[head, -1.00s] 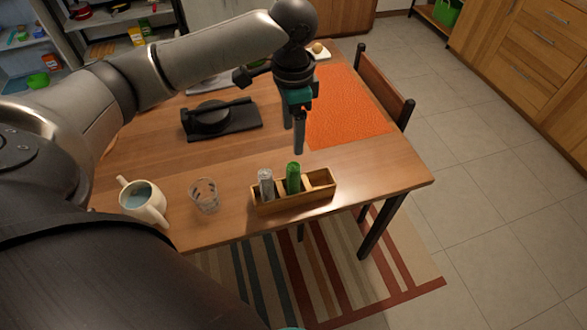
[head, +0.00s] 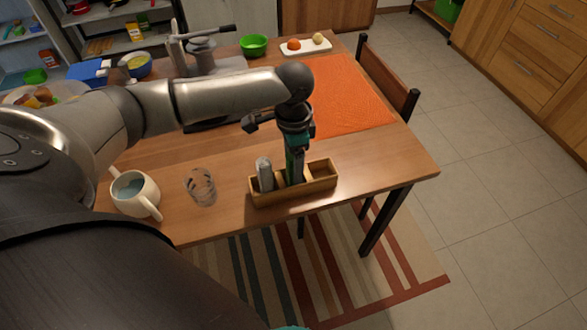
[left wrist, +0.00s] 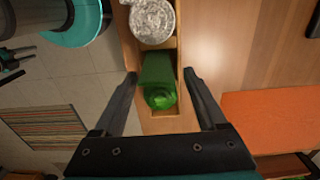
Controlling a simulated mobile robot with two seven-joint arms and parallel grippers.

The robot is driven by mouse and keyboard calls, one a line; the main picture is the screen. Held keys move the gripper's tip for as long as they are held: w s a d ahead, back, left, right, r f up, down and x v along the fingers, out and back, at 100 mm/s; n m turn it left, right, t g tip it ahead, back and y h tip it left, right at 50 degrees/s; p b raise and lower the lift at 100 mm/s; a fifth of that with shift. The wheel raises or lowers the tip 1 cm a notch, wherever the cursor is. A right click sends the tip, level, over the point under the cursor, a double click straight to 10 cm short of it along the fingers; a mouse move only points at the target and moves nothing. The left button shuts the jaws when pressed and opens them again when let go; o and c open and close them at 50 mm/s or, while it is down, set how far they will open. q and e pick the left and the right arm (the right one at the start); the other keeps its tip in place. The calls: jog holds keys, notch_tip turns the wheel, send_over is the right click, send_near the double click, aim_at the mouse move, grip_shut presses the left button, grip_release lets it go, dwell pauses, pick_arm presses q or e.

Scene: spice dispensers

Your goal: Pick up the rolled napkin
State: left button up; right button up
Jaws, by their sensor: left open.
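In the head view my left gripper (head: 294,176) points down over that compartment and hides most of the napkin. In the left wrist view the left gripper (left wrist: 160,75) is open, with one finger on each side of the napkin. I see a gap beside each finger there.
A clear glass (head: 201,187) and a cream two-handled mug (head: 136,193) stand to the left. An orange mat (head: 350,92) lies behind, with bare table between.

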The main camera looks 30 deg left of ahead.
pick_arm(q)
grip_shut()
dwell(0.6)
